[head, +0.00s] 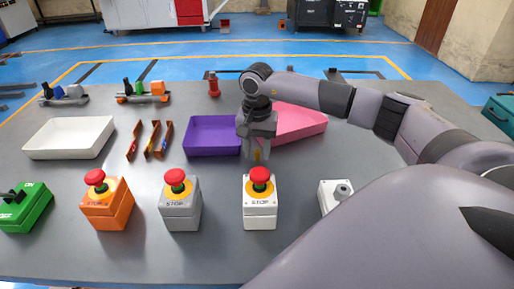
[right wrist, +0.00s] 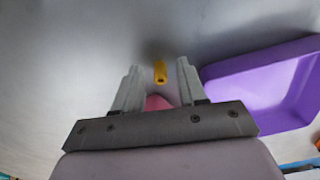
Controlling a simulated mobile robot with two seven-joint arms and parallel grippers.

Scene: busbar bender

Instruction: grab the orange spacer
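The orange spacer is a small yellow-orange upright cylinder. In the right wrist view the spacer (right wrist: 160,72) shows between the two fingertips, with a gap on each side. My right gripper (right wrist: 158,66) is open and points down at the grey table. In the head view my right gripper (head: 257,148) is between the purple tray and the pink tray, and a bit of orange shows at its fingertips. The gripper hides most of the spacer there. My left gripper is not in view.
A purple tray (head: 212,149) lies left of the gripper and a pink tray (head: 300,126) lies behind and right. A white stop button box (head: 260,220) stands in front. Orange (head: 107,217) and grey (head: 180,217) stop boxes and a white tray (head: 40,152) are further left.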

